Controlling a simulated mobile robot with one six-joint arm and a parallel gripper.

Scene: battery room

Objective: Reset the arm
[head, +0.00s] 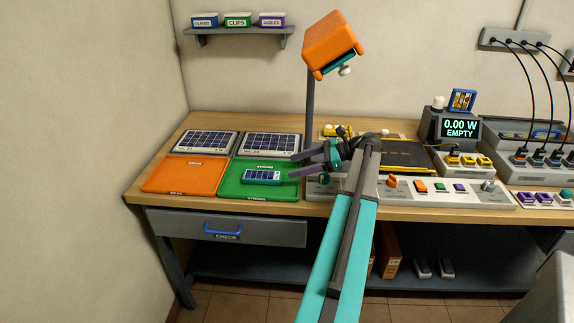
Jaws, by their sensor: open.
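My arm reaches up from the lower right of centre in the head view, over the front edge of the workbench (190,134). My gripper (296,164) points left above the bench, with its two dark purple fingers apart and nothing between them. A teal-framed panel with dark blue cells (262,176) lies on the green mat (230,189), just left of and below the fingertips. Whether the lower finger is clear of the mat is hard to tell. My arm hides part of the bench's middle.
An orange mat (180,178) lies left of the green one, with two solar panels (206,142) behind them. An orange lamp (331,42) on a grey post stands behind my gripper. Right are a control strip (460,195), a display reading 0.00 W EMPTY (461,129) and hanging cables.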

